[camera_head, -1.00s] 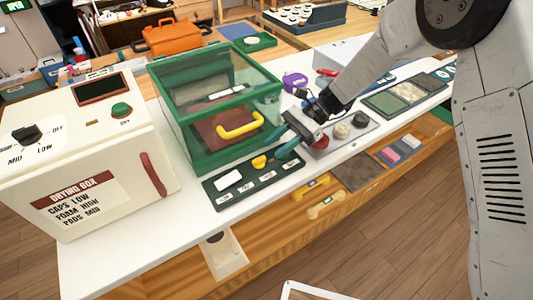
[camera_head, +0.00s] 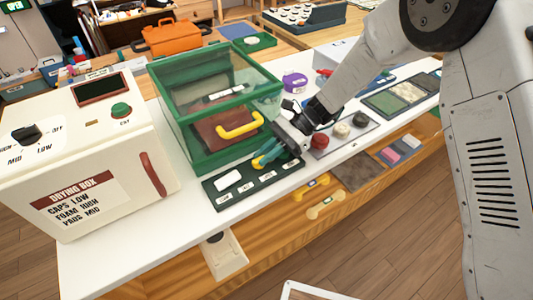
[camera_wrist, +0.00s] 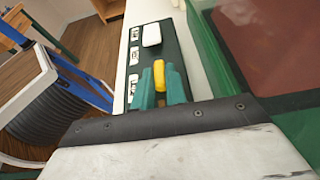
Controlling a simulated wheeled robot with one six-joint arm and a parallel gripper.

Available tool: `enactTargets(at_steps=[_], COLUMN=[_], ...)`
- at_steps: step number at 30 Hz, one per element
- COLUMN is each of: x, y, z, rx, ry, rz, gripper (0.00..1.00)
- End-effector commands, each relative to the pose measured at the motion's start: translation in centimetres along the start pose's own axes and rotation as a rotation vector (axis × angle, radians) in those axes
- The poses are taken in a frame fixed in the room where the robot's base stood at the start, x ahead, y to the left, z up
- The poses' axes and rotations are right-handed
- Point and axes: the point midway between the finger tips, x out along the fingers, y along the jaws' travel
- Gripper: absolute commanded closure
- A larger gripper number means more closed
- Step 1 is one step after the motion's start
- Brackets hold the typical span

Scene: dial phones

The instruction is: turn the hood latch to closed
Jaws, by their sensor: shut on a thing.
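The green-framed clear hood (camera_head: 222,90) stands on the white counter with a yellow handle (camera_head: 240,126) on its front. In front of it lies a dark green panel (camera_head: 238,202) with a white block (camera_head: 228,179), several labels and a small yellow piece (camera_head: 257,167). No readable label names the latch. My gripper (camera_head: 265,160) is down at the panel, its teal fingers shut on the yellow piece. In the wrist view my gripper (camera_wrist: 161,84) has one finger on each side of the yellow piece (camera_wrist: 159,75). The fingers partly hide it in the head view.
The cream drying box (camera_head: 85,150) stands to the left. A grey plate with a red knob (camera_head: 320,141) and other knobs is right of the gripper.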

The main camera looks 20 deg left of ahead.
Motion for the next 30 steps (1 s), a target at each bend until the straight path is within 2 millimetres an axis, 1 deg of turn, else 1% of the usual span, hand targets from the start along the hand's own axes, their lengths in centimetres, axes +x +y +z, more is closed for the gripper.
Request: enactTargets(at_steps=[5,11,30], x=[0.0,0.0,0.6], y=[0.2,0.5,1.8], z=[0.0,0.0,0.2], rx=[0.015,0.058,0.285], ry=[-0.001,-0.001,0.001], rz=[-0.033,-0.133,-0.675], gripper=[1.0,1.0,1.0])
